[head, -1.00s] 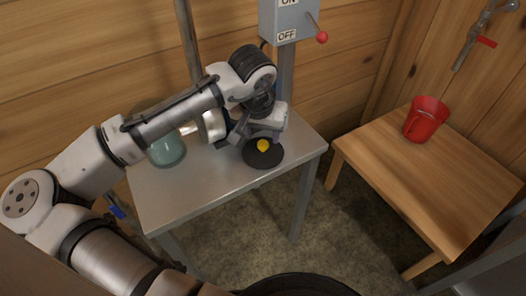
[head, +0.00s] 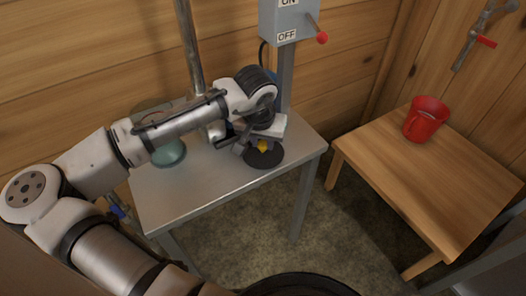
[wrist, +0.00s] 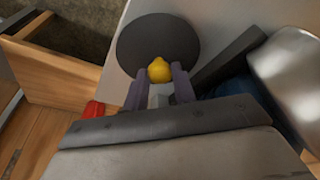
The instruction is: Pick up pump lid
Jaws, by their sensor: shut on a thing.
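The pump lid (head: 265,159) is a dark round disc with a yellow knob (head: 263,146) at its middle. In the head view it is at the right part of the metal table, under my gripper (head: 254,147). In the wrist view, the lid (wrist: 132,45) lies beyond the fingers, and the yellow knob (wrist: 159,70) sits between the fingertips of my gripper (wrist: 160,80), which is shut on it. The lid looks to be at the table top; I cannot tell whether it is raised.
The metal table (head: 205,184) has clear room at its front. A greenish glass vessel (head: 168,152) stands at its left, beside a pipe (head: 190,50). Behind is an ON/OFF switch box (head: 284,18) with a red-knobbed lever. A red mug (head: 425,119) stands on a wooden table (head: 430,175).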

